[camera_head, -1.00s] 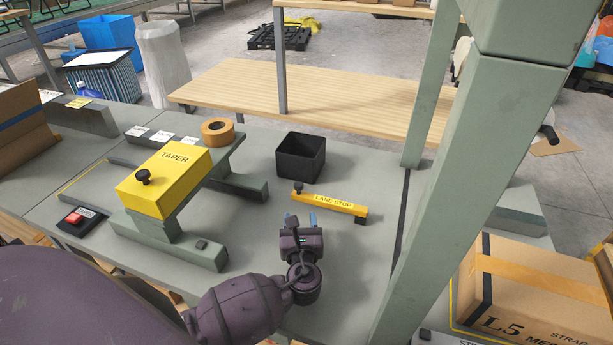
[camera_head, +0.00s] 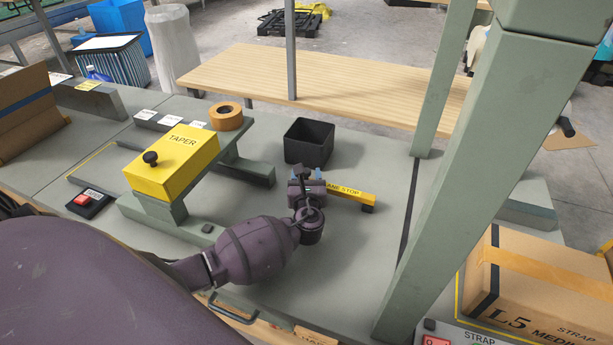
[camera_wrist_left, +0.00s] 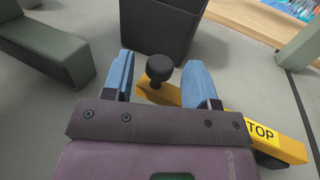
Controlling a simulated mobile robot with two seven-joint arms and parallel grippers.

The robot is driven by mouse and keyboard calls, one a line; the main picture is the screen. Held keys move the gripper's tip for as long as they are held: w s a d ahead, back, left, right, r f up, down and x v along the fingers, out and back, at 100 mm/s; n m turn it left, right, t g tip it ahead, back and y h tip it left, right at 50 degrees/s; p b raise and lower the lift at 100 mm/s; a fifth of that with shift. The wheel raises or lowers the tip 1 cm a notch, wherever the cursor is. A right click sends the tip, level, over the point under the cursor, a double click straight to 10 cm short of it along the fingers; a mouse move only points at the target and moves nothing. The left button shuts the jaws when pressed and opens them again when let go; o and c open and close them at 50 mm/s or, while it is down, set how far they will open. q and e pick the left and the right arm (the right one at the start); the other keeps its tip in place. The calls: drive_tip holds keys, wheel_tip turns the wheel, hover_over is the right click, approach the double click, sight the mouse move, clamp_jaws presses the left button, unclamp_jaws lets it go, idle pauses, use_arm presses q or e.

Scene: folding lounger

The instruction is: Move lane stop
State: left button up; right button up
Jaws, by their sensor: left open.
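The lane stop (camera_head: 348,194) is a yellow bar with a black label text and a black knob, lying on the grey-green bench top. In the left wrist view the bar (camera_wrist_left: 292,148) runs from the middle to the lower right, and its black knob (camera_wrist_left: 160,68) stands between my fingers. My left gripper (camera_head: 307,176) is over the bar's left end and hides it in the head view. In the left wrist view the gripper (camera_wrist_left: 160,82) is open, with a blue finger on each side of the knob and gaps beside it. My right gripper is not in view.
A black open bin (camera_head: 308,143) stands just behind the bar's left end. The yellow TAPER box (camera_head: 172,162) on its green stand, with a tape roll (camera_head: 226,116), is to the left. A thick green post (camera_head: 470,170) rises at the right, near a carton (camera_head: 545,285).

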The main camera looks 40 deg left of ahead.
use_arm(q)
drive_tip(key=shift+c, duration=0.3)
clamp_jaws()
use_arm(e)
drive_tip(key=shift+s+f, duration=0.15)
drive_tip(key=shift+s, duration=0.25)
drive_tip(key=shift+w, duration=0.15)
